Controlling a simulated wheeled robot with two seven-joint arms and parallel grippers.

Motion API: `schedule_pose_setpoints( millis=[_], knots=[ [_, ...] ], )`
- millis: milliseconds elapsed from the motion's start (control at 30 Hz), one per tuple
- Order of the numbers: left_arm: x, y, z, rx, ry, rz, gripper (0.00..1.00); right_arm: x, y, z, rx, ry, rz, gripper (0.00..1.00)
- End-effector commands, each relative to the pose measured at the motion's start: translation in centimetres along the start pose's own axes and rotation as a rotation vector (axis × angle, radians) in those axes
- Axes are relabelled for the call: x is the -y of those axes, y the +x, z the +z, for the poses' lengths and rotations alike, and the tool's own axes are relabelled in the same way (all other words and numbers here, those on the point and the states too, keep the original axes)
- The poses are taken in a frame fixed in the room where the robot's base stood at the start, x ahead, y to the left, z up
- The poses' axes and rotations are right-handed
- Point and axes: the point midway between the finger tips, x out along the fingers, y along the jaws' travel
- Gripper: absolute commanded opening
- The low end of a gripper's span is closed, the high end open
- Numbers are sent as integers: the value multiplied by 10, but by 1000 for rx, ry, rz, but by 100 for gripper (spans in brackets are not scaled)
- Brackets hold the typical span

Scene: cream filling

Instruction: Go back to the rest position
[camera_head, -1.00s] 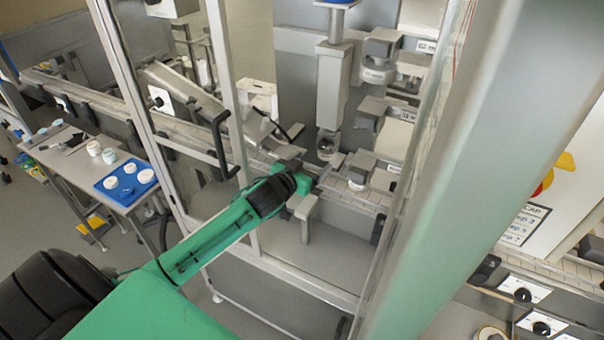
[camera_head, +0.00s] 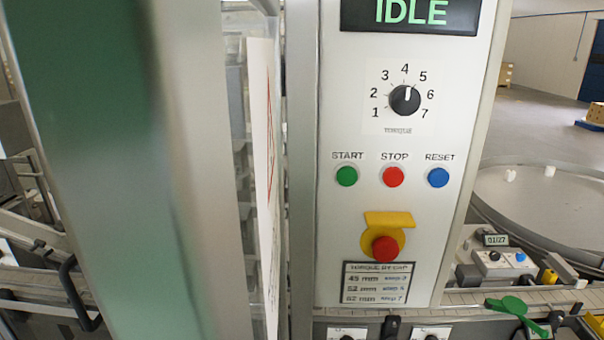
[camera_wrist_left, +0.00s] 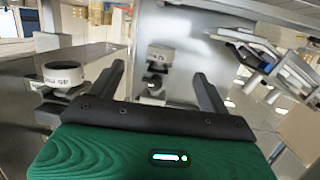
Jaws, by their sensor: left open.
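In the left wrist view my left gripper (camera_wrist_left: 157,82) is open, its two dark fingers apart with nothing between them. Its green wrist housing with a lit strip fills the bottom of that view. Beyond the fingers is grey machinery; a round white-and-dark part with a printed label (camera_wrist_left: 65,76) stands to the left, apart from the fingers. The head view shows neither of my grippers.
A control panel (camera_head: 340,230) stands upright in the head view, with an IDLE display (camera_head: 415,12), a dial (camera_head: 405,99) and coloured buttons. A round grey table (camera_head: 550,205) and conveyor (camera_head: 460,299) lie right.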

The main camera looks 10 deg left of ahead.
Motion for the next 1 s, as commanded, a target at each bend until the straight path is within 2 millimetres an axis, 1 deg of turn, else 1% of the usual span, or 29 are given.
schedule_pose_setpoints(
  millis=[33,67,100,133,167,200,267,300,333,400,500,600,800,833,900,1000],
  knots=[
    [-10,-11,20,56,-4,-8,79,0,0,0,0,0,0,73],
    [-16,-19,32,97,-1,-16,79,0,0,0,0,0,0,73],
    [-24,-32,51,161,5,-26,79,0,0,0,0,0,0,73],
    [-31,-44,65,213,10,-33,79,0,0,0,0,0,0,73],
    [-38,-57,79,269,16,-39,79,0,0,0,0,0,0,73],
    [-47,-75,97,344,25,-43,79,0,0,0,0,0,0,73],
    [-59,-103,120,453,39,-44,79,0,0,0,0,0,0,73],
    [-66,-120,133,518,48,-41,79,0,0,0,0,0,1,73],
    [-70,-132,141,563,54,-37,79,0,0,0,0,0,1,73],
    [-80,-158,156,655,67,-25,79,-1,0,0,0,0,1,73],
    [-91,-191,171,765,80,-4,79,-2,0,0,0,-1,2,73],
    [-100,-220,183,860,91,20,79,-2,0,0,0,-1,2,73],
    [-116,-275,196,1025,104,77,79,-2,0,0,0,-1,2,73],
    [-119,-283,197,1050,105,86,79,-2,0,0,0,-1,2,73],
    [-118,-271,213,1052,111,85,79,-2,0,0,-1,-1,2,73],
    [-119,-260,232,1058,112,85,79,-2,0,1,1,-1,2,73]
  ],
)
